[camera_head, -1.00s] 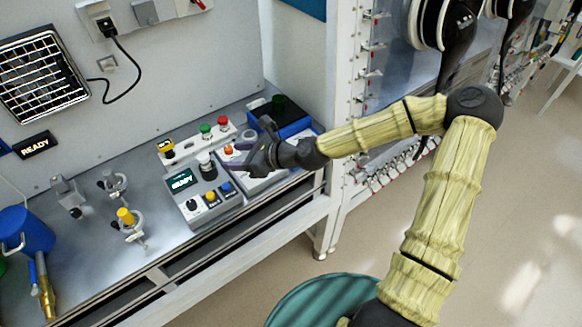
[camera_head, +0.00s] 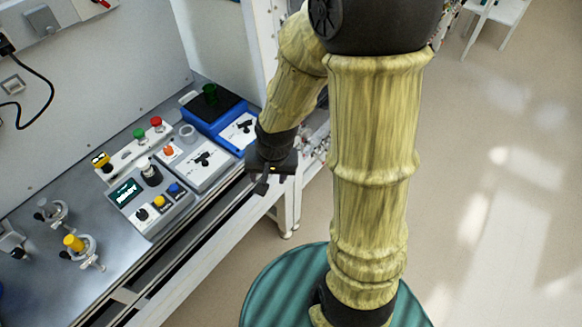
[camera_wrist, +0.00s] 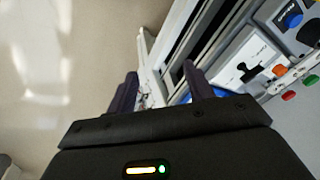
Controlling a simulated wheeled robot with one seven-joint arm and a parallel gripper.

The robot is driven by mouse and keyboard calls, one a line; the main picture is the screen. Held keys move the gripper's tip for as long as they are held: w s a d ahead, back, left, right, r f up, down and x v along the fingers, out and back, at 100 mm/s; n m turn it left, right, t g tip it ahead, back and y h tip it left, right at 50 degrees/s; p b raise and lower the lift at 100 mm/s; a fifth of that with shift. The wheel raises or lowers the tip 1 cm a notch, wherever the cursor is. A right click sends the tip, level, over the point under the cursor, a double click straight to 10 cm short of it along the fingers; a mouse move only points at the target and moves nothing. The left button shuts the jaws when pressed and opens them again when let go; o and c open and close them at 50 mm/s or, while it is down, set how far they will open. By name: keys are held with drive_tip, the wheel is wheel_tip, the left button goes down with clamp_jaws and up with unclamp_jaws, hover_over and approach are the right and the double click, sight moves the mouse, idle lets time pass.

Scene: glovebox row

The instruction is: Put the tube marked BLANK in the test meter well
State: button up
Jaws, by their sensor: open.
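The meter (camera_head: 150,203) with a lit green READY display stands on the bench in the head view. It has black, yellow and blue knobs in front and a round black-and-white fitting (camera_head: 150,174) on top. I cannot tell whether that fitting is the well. A pale strip behind it holds a yellow-and-black piece (camera_head: 101,160), a green cap (camera_head: 139,134) and a red cap (camera_head: 156,122). No BLANK marking is readable. My gripper (camera_head: 262,185) is right of the meter, at the bench's front edge. In the wrist view my gripper (camera_wrist: 160,88) is open and empty.
A white-topped box (camera_head: 203,168) with an orange knob (camera_head: 168,151) stands right of the meter. Clamp stands, one with a yellow top (camera_head: 73,243), are left. Floor is open at right.

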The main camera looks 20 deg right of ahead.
drive_tip(key=s+d+r+n+h, duration=0.1)
drive_tip(key=s+d+r+n, duration=0.3)
drive_tip(key=r, duration=0.1)
drive_tip(key=shift+d+r, duration=0.15)
drive_tip(key=shift+r, duration=0.15)
